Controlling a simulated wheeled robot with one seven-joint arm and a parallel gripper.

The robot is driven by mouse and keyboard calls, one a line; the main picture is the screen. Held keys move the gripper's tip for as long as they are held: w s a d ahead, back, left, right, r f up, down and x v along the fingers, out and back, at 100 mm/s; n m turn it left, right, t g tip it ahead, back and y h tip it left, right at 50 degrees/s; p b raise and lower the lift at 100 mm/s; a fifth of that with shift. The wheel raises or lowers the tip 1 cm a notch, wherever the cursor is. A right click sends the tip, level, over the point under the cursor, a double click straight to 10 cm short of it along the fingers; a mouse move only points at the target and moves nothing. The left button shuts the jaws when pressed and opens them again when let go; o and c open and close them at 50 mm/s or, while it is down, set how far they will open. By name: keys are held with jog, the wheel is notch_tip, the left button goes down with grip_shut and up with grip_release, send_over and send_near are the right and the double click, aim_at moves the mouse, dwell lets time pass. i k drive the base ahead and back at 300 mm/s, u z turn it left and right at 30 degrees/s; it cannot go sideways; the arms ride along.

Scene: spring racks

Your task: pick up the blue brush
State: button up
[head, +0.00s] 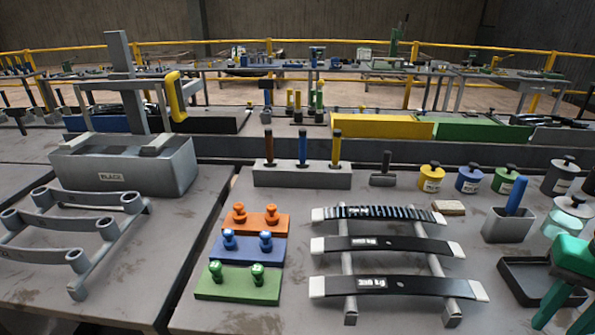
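No blue bristles can be made out, and two blue-handled tools could be the blue brush. One is a blue tool (302,148) with a dark top. It stands upright in a grey block (302,180), between a brown tool (268,146) and a yellow tool (336,147). The other is a blue handle (515,195) leaning out of a grey cup (507,227) on the right; its lower end is hidden in the cup. I see no gripper that I can be sure is mine, and nothing touches either blue tool.
In front lie orange, blue and green blocks with knobs and a rack (348,307) of curved strips. Lidded pots (432,179) stand behind the cup. A black tray (517,285) and a teal-green legged object (573,255) crowd the right edge. A grey box (122,177) stands left.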

aim_at(301, 164)
jog(key=z, duration=0.2)
jog(key=k, duration=0.1)
jog(key=z, duration=1.8)
jog(key=k, duration=1.05)
jog(key=u, duration=2)
jog(key=i, duration=1)
